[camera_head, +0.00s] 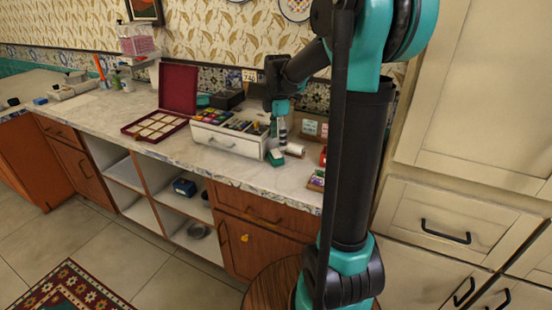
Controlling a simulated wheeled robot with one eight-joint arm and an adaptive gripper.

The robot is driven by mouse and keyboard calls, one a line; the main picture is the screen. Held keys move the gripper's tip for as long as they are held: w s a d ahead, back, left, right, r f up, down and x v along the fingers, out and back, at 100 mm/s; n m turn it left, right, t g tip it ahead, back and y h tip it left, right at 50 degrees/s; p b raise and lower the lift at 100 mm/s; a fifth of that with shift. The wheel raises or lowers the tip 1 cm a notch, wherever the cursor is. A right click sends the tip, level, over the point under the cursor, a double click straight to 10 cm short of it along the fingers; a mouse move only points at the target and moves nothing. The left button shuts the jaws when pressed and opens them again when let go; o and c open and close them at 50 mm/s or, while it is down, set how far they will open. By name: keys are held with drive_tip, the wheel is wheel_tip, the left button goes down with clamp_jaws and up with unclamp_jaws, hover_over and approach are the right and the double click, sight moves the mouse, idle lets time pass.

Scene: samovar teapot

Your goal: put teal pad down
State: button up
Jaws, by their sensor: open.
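A small teal pad (275,157) lies at the right front corner of the white drawer box, on or just above the marble counter (190,157). My gripper (280,143) points down right above the pad, and its fingers are open. The fingertips are small and partly blurred, so I cannot tell whether they still touch the pad. My teal and black arm reaches in from the right and hides part of the counter.
The white drawer box (228,141) holds several coloured items on top. An open maroon case (160,122) stands to its left. A white roll (295,150) lies close to the right of the pad. The counter front between case and edge is clear.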

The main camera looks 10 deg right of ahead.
sight(276, 152)
drive_tip(key=shift+s+a+f, duration=0.15)
drive_tip(key=shift+a+f, duration=0.05)
drive_tip(key=shift+f, duration=1.55)
drive_tip(key=shift+s+a+f, duration=0.1)
drive_tip(key=shift+a+f, duration=0.05)
drive_tip(key=shift+f, duration=1.55)
drive_tip(key=c, duration=0.9)
drive_tip(key=shift+r, duration=0.1)
